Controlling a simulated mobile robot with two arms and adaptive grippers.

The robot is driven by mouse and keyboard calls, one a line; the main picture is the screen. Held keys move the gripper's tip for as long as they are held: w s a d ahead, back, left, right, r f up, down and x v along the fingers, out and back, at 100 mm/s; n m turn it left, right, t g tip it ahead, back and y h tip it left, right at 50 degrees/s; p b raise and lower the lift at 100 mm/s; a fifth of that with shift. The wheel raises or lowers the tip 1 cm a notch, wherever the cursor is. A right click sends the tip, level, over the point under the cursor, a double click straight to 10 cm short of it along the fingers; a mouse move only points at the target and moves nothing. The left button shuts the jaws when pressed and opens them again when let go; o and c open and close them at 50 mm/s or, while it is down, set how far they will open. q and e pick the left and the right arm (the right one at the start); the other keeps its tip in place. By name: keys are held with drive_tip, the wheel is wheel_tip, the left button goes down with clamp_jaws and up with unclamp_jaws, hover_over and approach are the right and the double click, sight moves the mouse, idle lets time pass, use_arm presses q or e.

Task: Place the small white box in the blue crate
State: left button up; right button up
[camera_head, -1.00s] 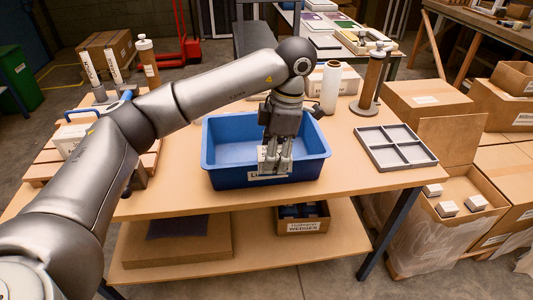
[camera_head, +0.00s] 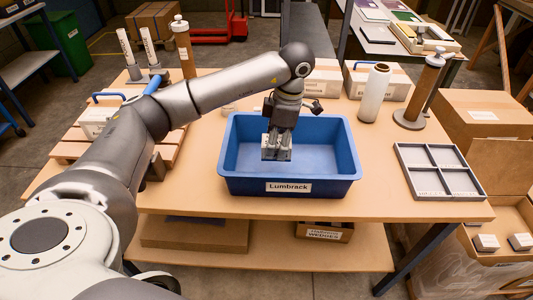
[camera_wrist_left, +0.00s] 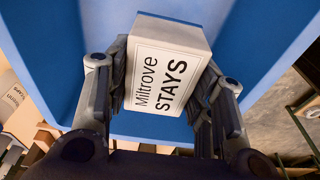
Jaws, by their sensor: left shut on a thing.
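The small white box (camera_wrist_left: 172,62), printed "Miltrove STAYS", is between the fingers of my left gripper (camera_head: 277,147). In the head view the box is small and partly covered by the fingers. The gripper is shut on it and points down over the blue crate (camera_head: 240,186), near its middle. The crate stands on the wooden table with a "Lumbrack" label on its front wall. Blue crate surface fills much of the wrist view behind the box. I cannot tell whether the box touches the crate floor. My right gripper is not in view.
A grey divided tray (camera_head: 440,171) lies right of the crate. A white bottle (camera_head: 374,95) and a brown post on a base (camera_head: 425,90) stand behind it. Cartons (camera_head: 322,80) stand behind the crate. Wooden boards (camera_head: 75,150) lie at the left.

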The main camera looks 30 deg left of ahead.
use_arm(q)
drive_tip(key=a+f, duration=0.2)
drive_tip(key=f, duration=0.1)
drive_tip(key=shift+a+f+p, duration=0.2)
drive_tip(key=shift+a+p, duration=0.1)
drive_tip(key=shift+a, duration=0.05)
drive_tip(key=f, duration=0.1)
drive_tip(key=f+p, duration=0.1)
drive_tip(key=f, duration=0.1)
drive_tip(key=shift+a, duration=0.25)
drive_tip(key=shift+f, duration=0.55)
drive_tip(key=o, duration=1.2)
drive_tip(key=shift+r, duration=0.1)
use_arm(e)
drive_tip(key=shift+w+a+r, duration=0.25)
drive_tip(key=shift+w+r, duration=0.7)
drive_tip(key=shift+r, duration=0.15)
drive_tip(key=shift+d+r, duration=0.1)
